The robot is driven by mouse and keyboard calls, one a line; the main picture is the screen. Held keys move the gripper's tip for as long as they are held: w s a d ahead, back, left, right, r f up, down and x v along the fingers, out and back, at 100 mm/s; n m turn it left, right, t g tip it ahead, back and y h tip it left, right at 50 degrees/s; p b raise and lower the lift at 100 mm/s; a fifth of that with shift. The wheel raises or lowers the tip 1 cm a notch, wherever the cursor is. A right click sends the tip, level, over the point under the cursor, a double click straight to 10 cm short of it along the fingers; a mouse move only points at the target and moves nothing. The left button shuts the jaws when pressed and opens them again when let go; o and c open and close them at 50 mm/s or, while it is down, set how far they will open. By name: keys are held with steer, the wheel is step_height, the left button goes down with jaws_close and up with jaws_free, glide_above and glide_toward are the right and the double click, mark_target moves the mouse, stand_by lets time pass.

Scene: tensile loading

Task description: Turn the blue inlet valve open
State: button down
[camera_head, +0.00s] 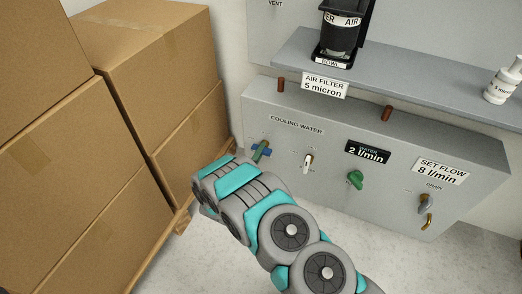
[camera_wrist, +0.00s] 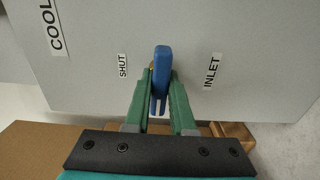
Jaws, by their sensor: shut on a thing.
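The blue inlet valve handle (camera_wrist: 161,72) stands out from the grey panel in the wrist view, between labels SHUT (camera_wrist: 123,66) and INLET (camera_wrist: 212,71). My gripper (camera_wrist: 162,85) has its green fingers on either side of the handle and is shut on it. In the wrist view the handle lies upright in the picture, in line with the fingers. In the head view a bit of the blue valve (camera_head: 257,151) shows at the panel's left end, with my gripper (camera_head: 262,150) over it. The gripper and arm hide part of the valve there.
The cooling water panel (camera_head: 320,115) also carries a white-handled valve (camera_head: 308,163), a green knob (camera_head: 355,179) and a drain valve (camera_head: 424,203) to the right. Stacked cardboard boxes (camera_head: 160,80) stand close on the left. A shelf (camera_head: 400,75) with an air filter (camera_head: 340,35) juts out above.

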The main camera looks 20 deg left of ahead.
stand_by(0.3)
steer(key=c, duration=0.8)
jaws_free()
steer(key=shift+o, duration=0.2)
steer(key=s, duration=0.7)
steer(key=shift+s+a, duration=0.35)
steer(key=shift+s, duration=0.05)
